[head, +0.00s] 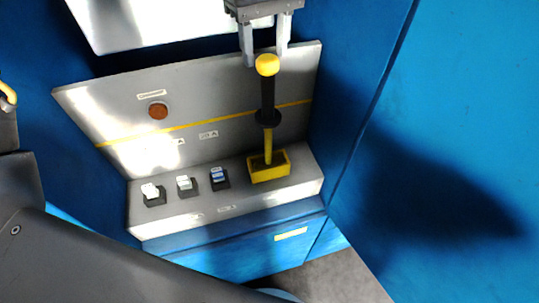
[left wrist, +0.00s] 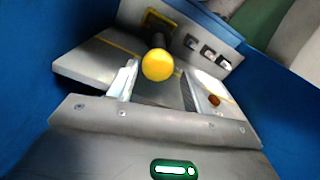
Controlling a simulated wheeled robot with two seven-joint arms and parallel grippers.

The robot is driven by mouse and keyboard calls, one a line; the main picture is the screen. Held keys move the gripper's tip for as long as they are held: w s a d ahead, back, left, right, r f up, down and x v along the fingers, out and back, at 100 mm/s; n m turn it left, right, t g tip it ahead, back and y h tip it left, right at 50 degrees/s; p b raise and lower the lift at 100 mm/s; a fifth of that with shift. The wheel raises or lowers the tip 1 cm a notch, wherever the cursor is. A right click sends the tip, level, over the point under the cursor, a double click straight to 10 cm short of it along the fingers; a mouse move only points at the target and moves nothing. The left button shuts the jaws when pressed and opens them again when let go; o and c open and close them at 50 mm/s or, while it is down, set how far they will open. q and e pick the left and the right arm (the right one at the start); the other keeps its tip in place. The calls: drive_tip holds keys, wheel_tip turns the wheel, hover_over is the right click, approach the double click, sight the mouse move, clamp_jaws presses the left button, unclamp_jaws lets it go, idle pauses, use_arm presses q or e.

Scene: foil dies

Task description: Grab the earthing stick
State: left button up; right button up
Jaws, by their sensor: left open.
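The earthing stick (head: 268,100) stands upright in a yellow block-shaped holder (head: 269,174) at the right end of a grey shelf. It has a yellow ball top, a black grip with a round black guard, and a yellow lower shaft. My left gripper (head: 264,53) is open at the top of the stick, with its fingers pointing down and the ball close below or between the tips. In the left wrist view the yellow ball (left wrist: 157,65) shows between the two open fingers (left wrist: 157,85), with no finger visibly touching it. My right gripper is not in view.
Several small dies on dark stands, including a white one (head: 151,194) and a blue one (head: 218,178), stand left of the holder. A grey back panel (head: 120,105) carries an orange-brown disc (head: 158,111). A blue wall (head: 350,90) rises close to the stick's right.

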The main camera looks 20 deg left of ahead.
sight(268, 82)
use_arm(q)
drive_tip(key=shift+w+a+f, duration=0.1)
drive_tip(key=shift+f, duration=1.3)
wheel_tip(268, 82, down, 5)
drive_tip(key=shift+w+r+p, duration=0.1)
drive_tip(key=shift+r+p, duration=0.1)
drive_tip(key=shift+p, duration=0.9)
drive_tip(key=shift+f, duration=0.3)
drive_tip(key=shift+d, duration=0.2)
drive_tip(key=shift+c, duration=0.4)
drive_tip(key=shift+c, duration=1.1)
clamp_jaws()
drive_tip(key=shift+r, duration=0.1)
